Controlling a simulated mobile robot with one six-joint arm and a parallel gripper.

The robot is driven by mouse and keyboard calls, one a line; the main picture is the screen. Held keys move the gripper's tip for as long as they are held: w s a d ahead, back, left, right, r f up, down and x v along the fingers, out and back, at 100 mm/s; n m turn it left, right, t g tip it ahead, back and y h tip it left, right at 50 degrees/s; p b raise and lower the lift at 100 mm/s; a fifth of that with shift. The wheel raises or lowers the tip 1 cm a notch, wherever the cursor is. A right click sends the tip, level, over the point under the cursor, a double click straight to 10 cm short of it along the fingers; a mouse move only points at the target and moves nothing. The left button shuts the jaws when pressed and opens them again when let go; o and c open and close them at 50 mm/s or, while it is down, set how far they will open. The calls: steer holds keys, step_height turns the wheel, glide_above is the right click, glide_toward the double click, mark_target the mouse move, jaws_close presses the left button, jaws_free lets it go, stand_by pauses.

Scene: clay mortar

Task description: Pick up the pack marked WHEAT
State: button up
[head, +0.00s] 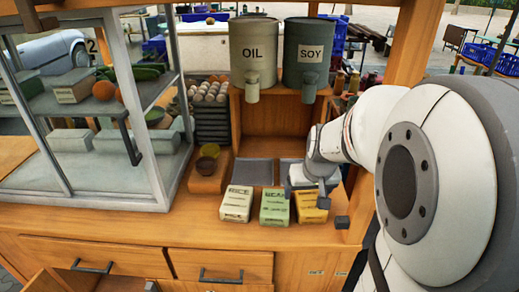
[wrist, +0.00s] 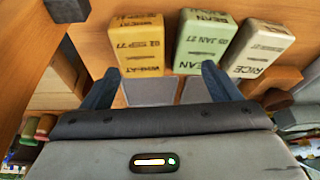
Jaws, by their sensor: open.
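The yellow pack marked WHEAT (head: 310,209) stands on the wooden counter, rightmost of three packs in the head view. In the wrist view, the WHEAT pack (wrist: 138,45) is at the upper left with its lettering upside down. My gripper (head: 307,186) is just behind the WHEAT pack and partly covers its top in the head view. In the wrist view my gripper (wrist: 160,80) has its two fingers wide apart, with nothing held between them. The WHEAT pack is beyond the fingertips, towards the left finger.
The green BEAN pack (head: 275,207) stands close beside WHEAT, and the cream RICE pack (head: 236,204) is further left. A dark block (head: 342,222) is right of WHEAT near the front edge. OIL (head: 253,52) and SOY (head: 307,55) canisters stand behind; a glass case (head: 100,170) fills the left.

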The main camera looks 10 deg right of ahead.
mark_target(310, 200)
steer(key=shift+o, duration=0.4)
steer(key=shift+m, duration=0.3)
steer(key=w+d+f, duration=0.1)
steer(key=d, duration=0.1)
steer(key=w+d+f, duration=0.1)
steer(key=shift+w+d+f, duration=0.35)
steer(key=shift+w, duration=0.05)
steer(key=x, duration=0.6)
steer(key=shift+w+d, duration=0.1)
steer(key=shift+d, duration=0.15)
steer(key=shift+w+f, duration=0.2)
steer(key=shift+f, duration=0.2)
steer(key=shift+f+b, duration=0.25)
steer(key=shift+b, duration=0.4)
steer(key=shift+c, duration=0.2)
steer(key=c, duration=0.8)
steer(key=shift+c, duration=0.2)
